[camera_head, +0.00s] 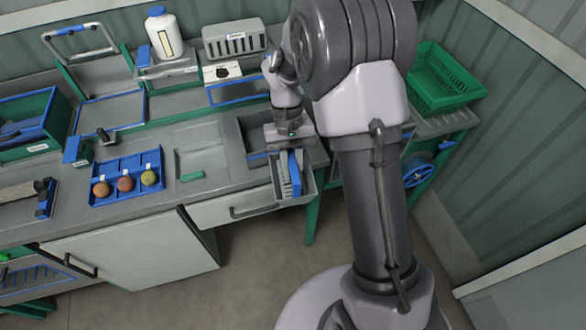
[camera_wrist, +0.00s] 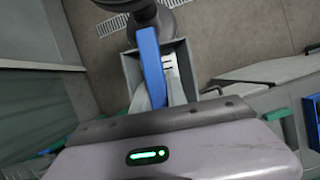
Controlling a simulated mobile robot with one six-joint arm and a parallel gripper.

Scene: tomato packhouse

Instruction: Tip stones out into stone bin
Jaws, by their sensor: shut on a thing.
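My gripper (camera_head: 288,152) points down at the right end of the bench. It is shut on a long blue and pale grey piece (camera_head: 296,173), which also shows in the wrist view (camera_wrist: 151,66). The fingertips are hard to make out, so the exact grip is unclear. The piece reaches down into a grey open-topped box (camera_head: 310,186) at the bench's front edge; the box's wall also shows in the wrist view (camera_wrist: 130,72). I see no stones, and no bin is clearly marked for them.
A blue tray (camera_head: 127,192) with three round fruits lies on the bench to the left. A grey sunken basin (camera_head: 247,130) is behind my gripper. A green crate (camera_head: 440,80) stands at the right. A white jug (camera_head: 163,35) and a grey slotted box (camera_head: 235,40) stand behind.

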